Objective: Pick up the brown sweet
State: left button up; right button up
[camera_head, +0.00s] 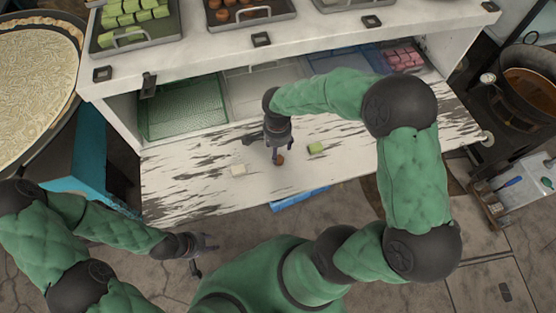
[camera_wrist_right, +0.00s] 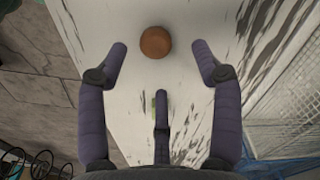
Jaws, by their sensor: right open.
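The brown sweet (camera_head: 279,160) is a small round piece on the worn white table (camera_head: 190,190), near its front middle. In the right wrist view the brown sweet (camera_wrist_right: 155,42) lies on the white surface, between and slightly beyond my open fingers. My right gripper (camera_head: 278,152) points down just above the sweet and partly covers it; in the wrist view my right gripper (camera_wrist_right: 160,60) is open with nothing held. My left gripper (camera_head: 203,252) is low on the left, off the table and away from the sweet; its opening is too small to judge.
A white sweet (camera_head: 238,170) lies left of the brown one and a green sweet (camera_head: 316,148) right of it. A green tray (camera_head: 183,110) and a tray of pink sweets (camera_head: 403,57) sit under the shelf. Trays of sweets stand on the shelf (camera_head: 215,53) above.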

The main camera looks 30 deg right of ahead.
jog(key=shift+s+f, duration=0.15)
jog(key=shift+f, duration=0.45)
notch_tip(320, 180, down, 4)
jog(key=shift+s+b, duration=0.15)
jog(key=shift+b, duration=0.9)
jog(key=c, duration=1.1)
